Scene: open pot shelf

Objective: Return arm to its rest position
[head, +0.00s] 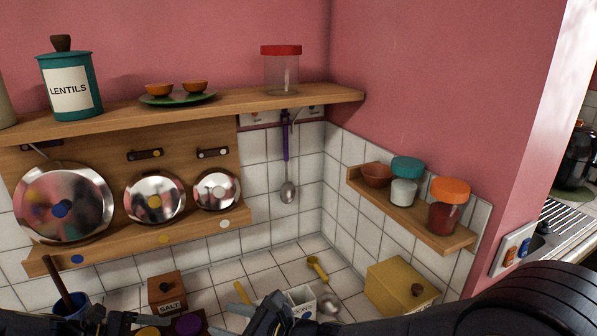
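My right gripper (234,311) is at the bottom centre, low in front of the counter. Its fingers look spread apart, with nothing seen between them. My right arm (540,300) fills the bottom right corner. Part of my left gripper (118,320) shows at the bottom left edge, beside a blue pot; most of it is cut off, so its fingers cannot be read.
An upper shelf (225,103) holds a lentils canister (70,85) and a red-lidded jar (281,72). Lids hang below it. A small side shelf (420,222) holds jars. A salt box (167,292) and yellow box (398,288) stand on the counter.

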